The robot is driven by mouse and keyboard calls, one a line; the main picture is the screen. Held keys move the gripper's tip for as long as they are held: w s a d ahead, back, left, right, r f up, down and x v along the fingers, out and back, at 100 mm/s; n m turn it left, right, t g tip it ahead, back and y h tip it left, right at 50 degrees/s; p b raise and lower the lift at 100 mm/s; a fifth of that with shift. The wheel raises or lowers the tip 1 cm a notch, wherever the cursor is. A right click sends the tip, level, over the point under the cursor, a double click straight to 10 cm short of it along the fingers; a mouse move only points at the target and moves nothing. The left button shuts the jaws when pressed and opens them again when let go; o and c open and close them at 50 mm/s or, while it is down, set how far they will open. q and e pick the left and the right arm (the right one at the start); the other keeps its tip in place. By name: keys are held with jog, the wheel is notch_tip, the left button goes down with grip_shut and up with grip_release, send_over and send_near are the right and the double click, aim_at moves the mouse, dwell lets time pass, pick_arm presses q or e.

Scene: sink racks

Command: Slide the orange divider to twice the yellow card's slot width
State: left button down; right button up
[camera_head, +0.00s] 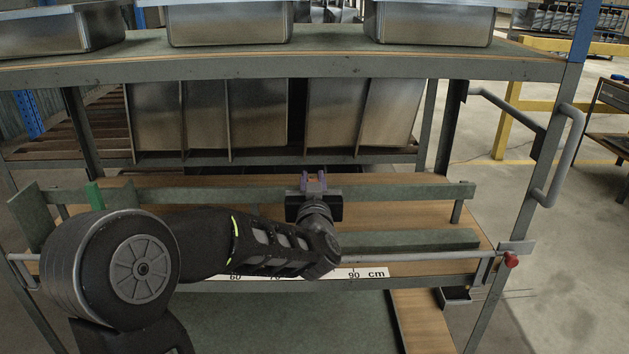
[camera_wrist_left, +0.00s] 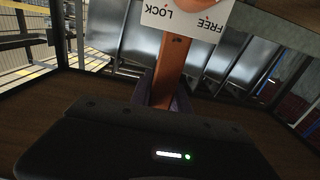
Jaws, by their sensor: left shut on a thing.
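My left gripper (camera_head: 313,180) reaches in over the front rail, its purple fingertips above the middle of the shelf. In the left wrist view its purple fingers (camera_wrist_left: 164,98) are shut on an orange upright bar, which I take as part of the orange divider (camera_wrist_left: 172,70). A white plate marked FREE and LOCK (camera_wrist_left: 183,20) sits at the top of this bar, with an orange part above it. In the head view the orange divider is hidden by my gripper and arm. I cannot make out the yellow card in either view. My right gripper is not in view.
A cm scale (camera_head: 360,273) runs along the front rail, partly covered by my arm; 60 and 90 show. Green boards (camera_head: 400,192) run along the shelf, and a bright green piece (camera_head: 94,196) stands at left. Metal bins (camera_head: 258,115) stand behind.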

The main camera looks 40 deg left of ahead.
pick_arm(q)
jog(key=s+a+b, duration=0.9)
jog(key=s+a, duration=0.3)
jog(key=a, duration=0.3)
jog(key=shift+a, duration=0.35)
jog(key=c, duration=1.2)
grip_release()
jog(key=shift+c, duration=0.2)
jog(key=shift+d, duration=0.1)
jog(key=v, duration=0.7)
jog(key=shift+s+d+p, duration=0.2)
jog(key=shift+s+p, duration=0.1)
